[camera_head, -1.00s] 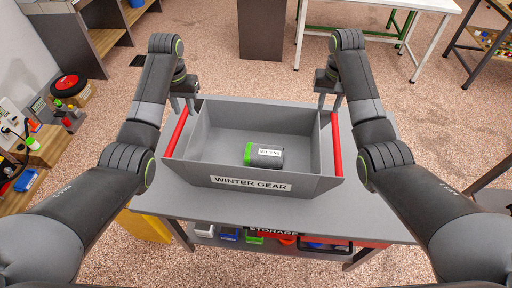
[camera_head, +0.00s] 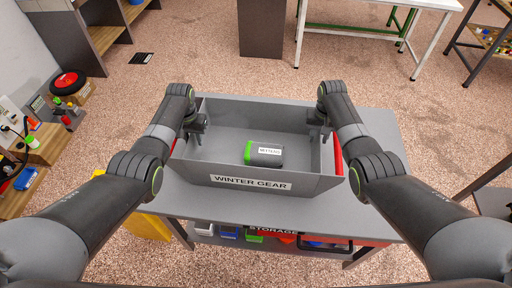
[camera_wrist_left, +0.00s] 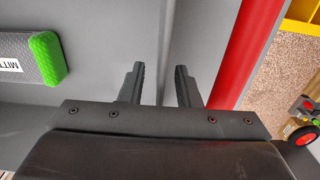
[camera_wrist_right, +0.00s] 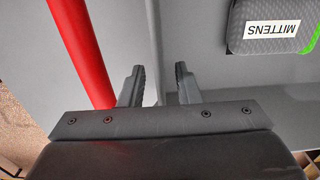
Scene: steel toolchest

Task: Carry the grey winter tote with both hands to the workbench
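The grey tote (camera_head: 201,170), labelled WINTER GEAR, stands upright on a grey table (camera_head: 385,205). A grey and green mittens pack (camera_head: 265,154) lies inside it. My left gripper (camera_head: 196,130) is at the tote's left side wall; in the left wrist view its fingers (camera_wrist_left: 160,86) are apart, one on each side of the wall's edge, with a red handle (camera_wrist_left: 246,50) outside. My right gripper (camera_head: 325,127) is at the right side wall; in the right wrist view its fingers (camera_wrist_right: 156,84) are likewise apart astride the edge, beside the other red handle (camera_wrist_right: 85,50).
Shelving (camera_head: 85,35) is at the back left. Bins sit below the grey table under a STORAGE sign (camera_head: 273,230). Open floor lies behind the table.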

